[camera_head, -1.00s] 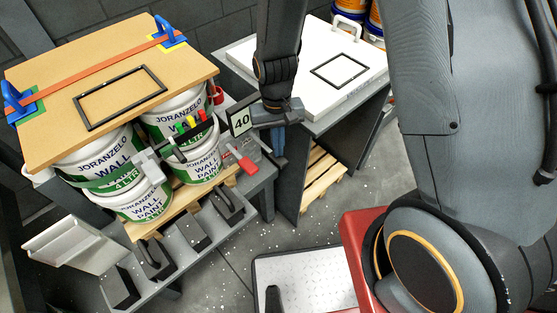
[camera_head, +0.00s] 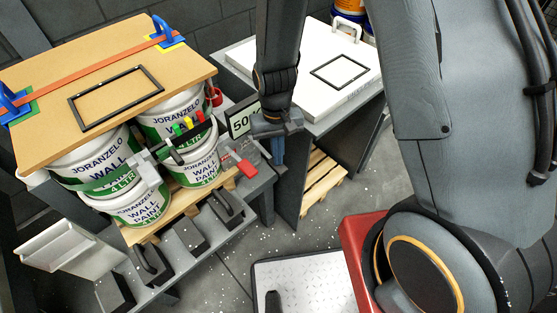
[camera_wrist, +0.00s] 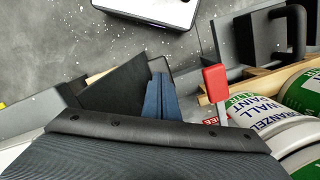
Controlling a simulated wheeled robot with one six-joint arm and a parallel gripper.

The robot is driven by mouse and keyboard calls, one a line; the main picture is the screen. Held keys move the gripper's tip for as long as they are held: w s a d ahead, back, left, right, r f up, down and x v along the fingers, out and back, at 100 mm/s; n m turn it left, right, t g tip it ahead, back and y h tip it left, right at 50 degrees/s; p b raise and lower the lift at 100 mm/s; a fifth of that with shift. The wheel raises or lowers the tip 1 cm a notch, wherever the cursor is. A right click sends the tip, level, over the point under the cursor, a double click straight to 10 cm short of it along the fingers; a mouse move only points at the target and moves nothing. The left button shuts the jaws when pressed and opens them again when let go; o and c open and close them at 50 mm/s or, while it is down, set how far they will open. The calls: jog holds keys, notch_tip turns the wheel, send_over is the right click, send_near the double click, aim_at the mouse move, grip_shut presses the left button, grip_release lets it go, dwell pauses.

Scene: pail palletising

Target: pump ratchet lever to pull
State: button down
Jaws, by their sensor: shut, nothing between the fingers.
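The ratchet lever's red handle (camera_head: 246,169) sticks out at the right of the pail stand, below a number display (camera_head: 243,121) that reads 50. It also shows in the wrist view as a red grip on a grey shank (camera_wrist: 216,79). My gripper (camera_head: 278,154) hangs just right of the lever, blue fingers pointing down. In the wrist view the fingers (camera_wrist: 161,92) are together and empty, left of the red grip with a visible gap. An orange strap (camera_head: 100,68) crosses the brown board (camera_head: 48,85) over the white paint pails (camera_head: 139,207). The lever's pivot is partly hidden.
Blue corner guards (camera_head: 169,31) sit under the strap. A white-topped table (camera_head: 312,103) stands right of my gripper, with a wooden pallet (camera_head: 322,178) beneath. Black handled blocks (camera_head: 190,238) line the stand's front. Open floor (camera_head: 225,275) lies in front.

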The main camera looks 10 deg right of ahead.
jog(key=w, duration=0.1)
jog(key=w+r, duration=0.1)
jog(key=w, duration=0.1)
jog(key=shift+a+p, duration=0.15)
jog(key=shift+p, duration=0.2)
notch_tip(320, 180, up, 8)
jog(key=shift+w+b, duration=0.35)
jog(key=shift+b, duration=0.05)
jog(key=shift+f, duration=0.15)
dwell(0.9)
